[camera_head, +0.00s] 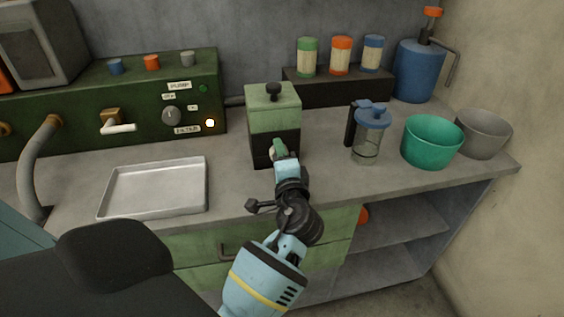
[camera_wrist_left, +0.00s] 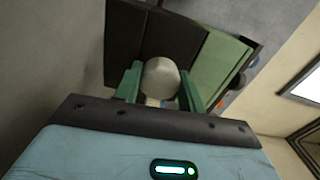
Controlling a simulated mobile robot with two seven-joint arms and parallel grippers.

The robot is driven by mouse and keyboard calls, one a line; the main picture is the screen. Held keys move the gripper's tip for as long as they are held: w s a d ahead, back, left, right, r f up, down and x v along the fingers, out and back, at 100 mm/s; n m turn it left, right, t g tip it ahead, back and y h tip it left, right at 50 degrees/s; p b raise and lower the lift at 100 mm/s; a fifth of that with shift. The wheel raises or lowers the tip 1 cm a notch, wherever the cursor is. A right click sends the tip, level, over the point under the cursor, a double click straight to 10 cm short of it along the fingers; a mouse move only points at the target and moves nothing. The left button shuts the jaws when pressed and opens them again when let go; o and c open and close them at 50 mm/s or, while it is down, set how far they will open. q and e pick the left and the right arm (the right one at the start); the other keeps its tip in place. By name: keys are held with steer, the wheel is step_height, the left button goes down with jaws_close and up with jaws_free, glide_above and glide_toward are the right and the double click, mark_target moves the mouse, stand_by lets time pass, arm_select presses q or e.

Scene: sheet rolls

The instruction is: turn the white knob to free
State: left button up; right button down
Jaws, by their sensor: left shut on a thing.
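The white knob (camera_wrist_left: 160,78) is round and sits on the dark lower front of a green and black box (camera_head: 273,122). My left gripper (camera_head: 279,150) reaches up to this front face from below. In the left wrist view its two green fingers stand on either side of the knob, shut on it. In the head view the knob is hidden behind the gripper, and its turned angle cannot be told. My right gripper is not in view.
A green control panel (camera_head: 140,105) with a small dial and spout stands at the left, behind a metal tray (camera_head: 155,188). A lidded clear jar (camera_head: 369,140), a teal bowl (camera_head: 431,142) and a grey bowl (camera_head: 483,132) stand at the right.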

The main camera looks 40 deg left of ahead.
arm_select(q)
steer(key=shift+f+n+b, duration=0.15)
steer(key=shift+n+b, duration=0.5)
steer(key=shift+n, duration=0.25)
steer(key=shift+n+b, duration=0.9)
steer(key=shift+n, duration=0.3)
steer(key=shift+r+n+b, duration=0.2)
steer(key=shift+n+b, duration=0.1)
steer(key=shift+n, duration=0.2)
steer(key=o, duration=1)
steer(key=shift+c, duration=0.2)
